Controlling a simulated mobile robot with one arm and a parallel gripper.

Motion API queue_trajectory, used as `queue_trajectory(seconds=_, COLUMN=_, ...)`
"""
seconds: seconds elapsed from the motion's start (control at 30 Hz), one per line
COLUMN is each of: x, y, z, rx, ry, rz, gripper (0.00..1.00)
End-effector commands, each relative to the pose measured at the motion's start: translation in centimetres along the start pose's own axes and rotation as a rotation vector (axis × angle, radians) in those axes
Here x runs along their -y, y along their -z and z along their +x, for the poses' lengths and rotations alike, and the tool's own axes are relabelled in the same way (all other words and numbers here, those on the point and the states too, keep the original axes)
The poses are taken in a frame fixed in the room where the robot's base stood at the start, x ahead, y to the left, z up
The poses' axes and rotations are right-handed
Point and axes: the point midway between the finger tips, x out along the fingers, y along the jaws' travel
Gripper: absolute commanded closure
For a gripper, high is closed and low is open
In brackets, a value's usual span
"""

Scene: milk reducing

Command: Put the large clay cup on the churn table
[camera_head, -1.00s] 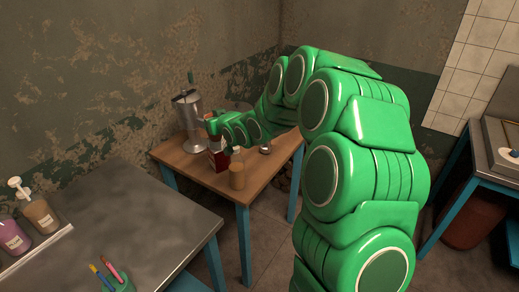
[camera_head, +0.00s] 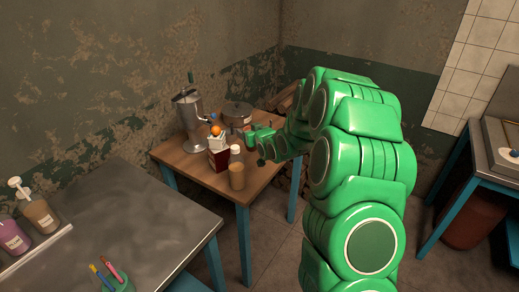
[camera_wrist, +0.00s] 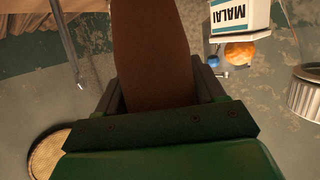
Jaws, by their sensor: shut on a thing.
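In the wrist view, a tall brown clay-coloured thing (camera_wrist: 153,45), which looks like the large clay cup, stands between the fingers of my gripper (camera_wrist: 158,88). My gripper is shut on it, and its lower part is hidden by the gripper. In the head view my gripper (camera_head: 256,140) is at the right side of a wooden-topped table (camera_head: 182,158). The cup cannot be made out there. A steel churn-like machine (camera_head: 186,112) stands at this table's back left; I cannot tell for sure that this is the churn table.
A steel table (camera_head: 130,225) is at front left, with bottles (camera_head: 42,214).

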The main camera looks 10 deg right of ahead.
Motion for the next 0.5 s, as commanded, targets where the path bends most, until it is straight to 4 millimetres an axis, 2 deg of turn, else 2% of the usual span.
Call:
queue_trajectory(seconds=0.03, x=0.0, y=-1.1, z=0.3, rx=0.005, ry=0.0, rz=0.001, gripper=0.63)
queue_trajectory(seconds=0.1, x=0.0, y=-1.9, z=0.6, rx=0.003, ry=0.001, rz=0.0, gripper=0.63)
queue_trajectory(seconds=0.5, x=0.0, y=-4.6, z=1.4, rx=0.002, ry=0.001, rz=-0.001, gripper=0.63)
